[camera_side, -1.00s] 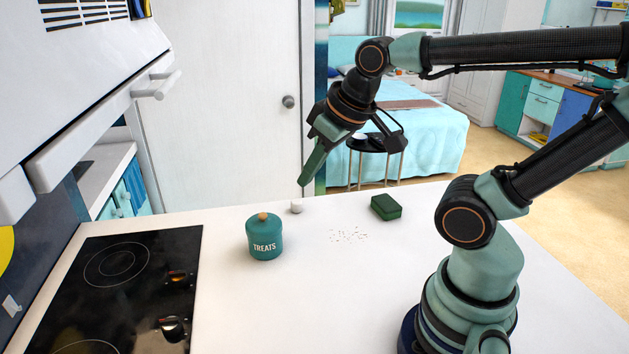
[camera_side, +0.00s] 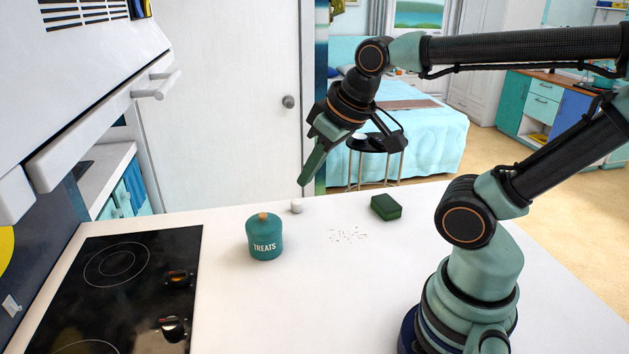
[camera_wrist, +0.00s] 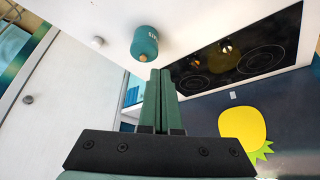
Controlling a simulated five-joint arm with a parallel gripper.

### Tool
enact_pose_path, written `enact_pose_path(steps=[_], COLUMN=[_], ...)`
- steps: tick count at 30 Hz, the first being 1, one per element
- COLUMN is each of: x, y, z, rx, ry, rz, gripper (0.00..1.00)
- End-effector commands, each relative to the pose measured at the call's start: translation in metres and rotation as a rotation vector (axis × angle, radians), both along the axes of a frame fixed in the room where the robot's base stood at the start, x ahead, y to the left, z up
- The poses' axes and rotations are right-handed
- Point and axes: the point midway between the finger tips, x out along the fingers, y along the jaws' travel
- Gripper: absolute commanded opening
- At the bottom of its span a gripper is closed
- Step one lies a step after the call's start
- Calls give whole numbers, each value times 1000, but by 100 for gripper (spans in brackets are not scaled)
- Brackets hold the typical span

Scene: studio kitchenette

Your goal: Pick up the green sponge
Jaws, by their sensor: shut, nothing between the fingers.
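The green sponge (camera_side: 386,207) is a dark green block lying flat on the white counter (camera_side: 270,310), toward its back edge in the side view. It does not show in the wrist view. My gripper (camera_side: 303,181) is shut and empty, pointing down and to the left. It is in the air above the back of the counter, to the left of the sponge and higher than it. In the wrist view the two green fingers (camera_wrist: 160,75) lie together with nothing between them.
A teal treats jar (camera_side: 264,240) stands left of the sponge. A small white object (camera_side: 297,206) sits behind the jar, below my fingertips. Crumbs (camera_side: 348,235) lie in front of the sponge. A black cooktop (camera_side: 120,290) fills the left. The counter's front middle is clear.

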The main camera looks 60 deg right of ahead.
Motion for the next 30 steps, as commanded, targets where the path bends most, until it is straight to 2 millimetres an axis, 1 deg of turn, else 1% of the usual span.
enact_pose_path(steps=[2, 3, 5, 6, 8, 9, 10, 11, 17, 20, 21, 23, 26, 29, 30], x=[0, 0, 0, 0, 0, 0, 0, 0, 0, 3, 6, 11, 22, 32, 35], y=[0, 0, 0, 0, 0, 0, 0, 0, 0, -6, -11, -23, -52, -89, -104], z=[0, 0, 0, 0, 0, 0, 0, 0, 0, 0, 0, 0, -3, -9, -12], rx=[0, 0, 0, 0, 0, 0, 0, 0, 0, -3, -5, -9, -14, -14, -12], ry=[0, 0, 0, 0, 0, 0, 0, 0, 0, 11, 21, 42, 95, 153, 175], rz=[0, 0, 0, 0, 0, 0, 0, 0, 0, -15, -28, -57, -122, -195, -224], gripper=[0, 8, 31, 46, 69, 84, 96, 100, 100, 100, 100, 100, 100, 100, 100])
